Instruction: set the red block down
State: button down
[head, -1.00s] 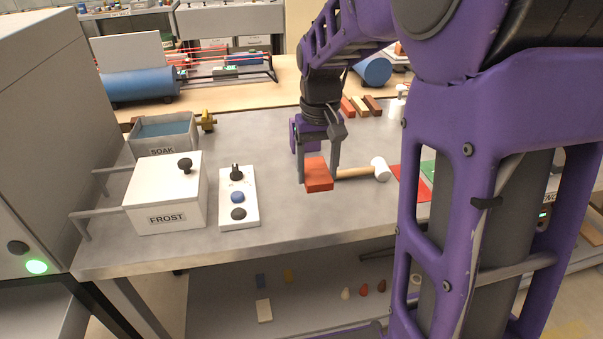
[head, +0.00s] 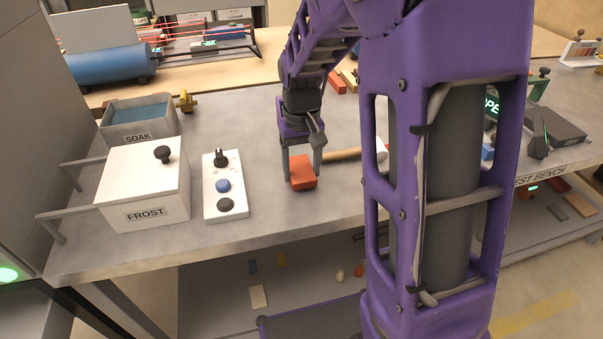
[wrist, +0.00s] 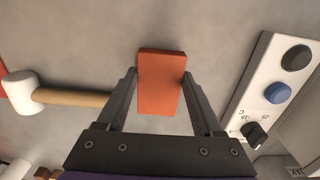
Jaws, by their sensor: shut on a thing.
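The red block (head: 302,173) is between the two fingers of my gripper (head: 302,163) at the middle of the grey bench (head: 255,215). In the wrist view the block (wrist: 162,84) fills the gap between the fingertips of my gripper (wrist: 160,82), with a finger on each side. The jaws are shut on it. The block looks level and close to the bench top. I cannot tell whether its underside touches the surface.
A mallet (wrist: 70,97) lies beside the block. A white control panel (head: 224,185) with knobs is to its left. Further left stand the FROST box (head: 142,190) and the SOAK tank (head: 140,135). The bench in front of the block is bare.

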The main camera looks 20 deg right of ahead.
aim_at(302, 172)
jog(key=shift+f, duration=0.45)
jog(key=shift+f, duration=0.1)
jog(key=shift+c, duration=0.2)
grip_release()
notch_tip(302, 172, up, 12)
jog(key=p, duration=0.2)
